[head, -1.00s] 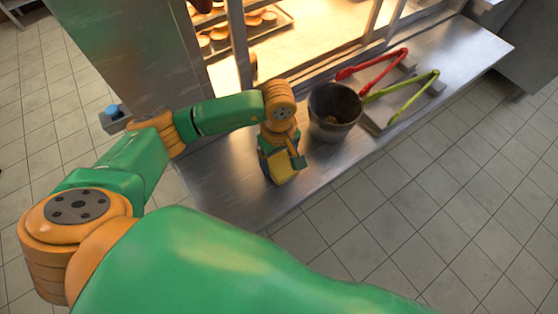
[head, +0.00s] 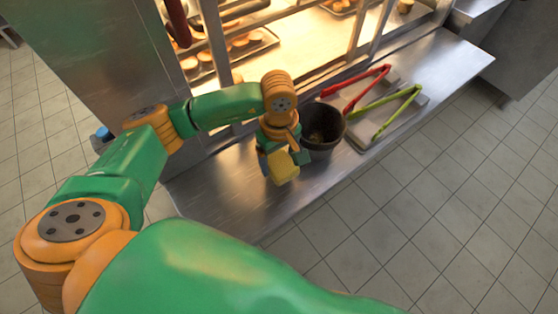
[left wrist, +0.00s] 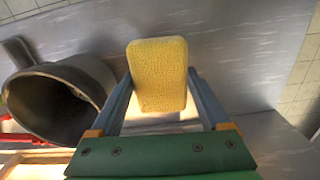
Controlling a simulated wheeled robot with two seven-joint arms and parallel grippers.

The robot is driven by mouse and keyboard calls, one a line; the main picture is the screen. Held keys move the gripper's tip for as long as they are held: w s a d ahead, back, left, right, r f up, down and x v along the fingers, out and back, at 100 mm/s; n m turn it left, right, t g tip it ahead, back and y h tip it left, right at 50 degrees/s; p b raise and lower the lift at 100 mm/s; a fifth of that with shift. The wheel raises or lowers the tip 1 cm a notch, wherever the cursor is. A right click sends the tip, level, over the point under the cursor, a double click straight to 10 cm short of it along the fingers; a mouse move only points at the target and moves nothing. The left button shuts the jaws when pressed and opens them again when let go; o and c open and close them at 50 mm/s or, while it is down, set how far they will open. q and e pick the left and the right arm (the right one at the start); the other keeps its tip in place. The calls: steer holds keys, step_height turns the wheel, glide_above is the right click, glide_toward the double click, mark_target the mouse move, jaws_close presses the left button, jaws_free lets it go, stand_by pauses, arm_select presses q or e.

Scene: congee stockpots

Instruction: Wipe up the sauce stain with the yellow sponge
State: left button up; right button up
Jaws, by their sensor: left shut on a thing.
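My left gripper (head: 283,160) is shut on the yellow sponge (head: 285,169), over the steel counter (head: 225,185). In the left wrist view the sponge (left wrist: 157,78) sits between the two blue-grey fingers, its broad porous face toward the camera. I cannot tell from these frames whether the sponge touches the counter. No sauce stain can be made out on the visible steel; the arm and sponge hide part of the counter. My right gripper is not in view.
A dark pot (head: 322,130) stands close to the right of my left gripper. Red tongs (head: 358,83) and green tongs (head: 398,108) lie beyond it. A lit glass case (head: 310,45) with food trays borders the counter's back. The counter's front edge drops to a tiled floor.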

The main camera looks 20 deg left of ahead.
arm_select(q)
steer(key=shift+r+p, duration=0.6)
steer(key=shift+r, duration=0.65)
